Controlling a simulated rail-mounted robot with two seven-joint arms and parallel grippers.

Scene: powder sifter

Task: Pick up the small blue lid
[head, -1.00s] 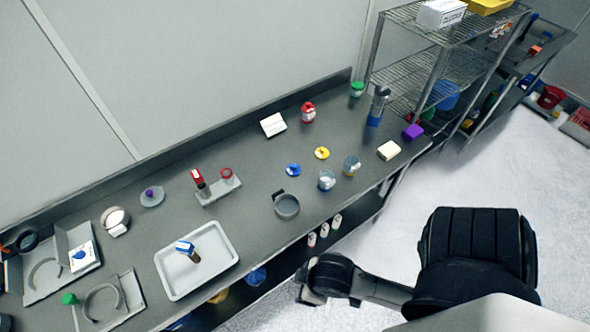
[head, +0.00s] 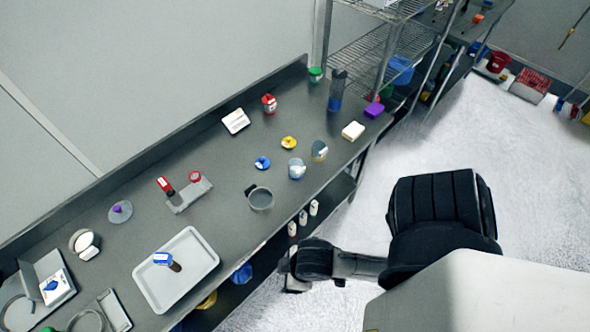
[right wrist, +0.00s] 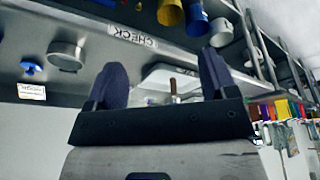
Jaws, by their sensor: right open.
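The small blue lid (head: 262,163) lies on the grey bench, left of a clear beaker and behind the round dark sieve. It seems to show in the right wrist view as a blue knobbed disc (right wrist: 30,68) at the far left. My right gripper (head: 290,278) is in front of the bench's front edge, below the bench top and apart from the lid. In the right wrist view its two dark fingers (right wrist: 163,78) are spread with nothing held between them. My left gripper is not in view.
A yellow lid (head: 289,143) lies behind. A wire rack (head: 372,58) stands at the right end.

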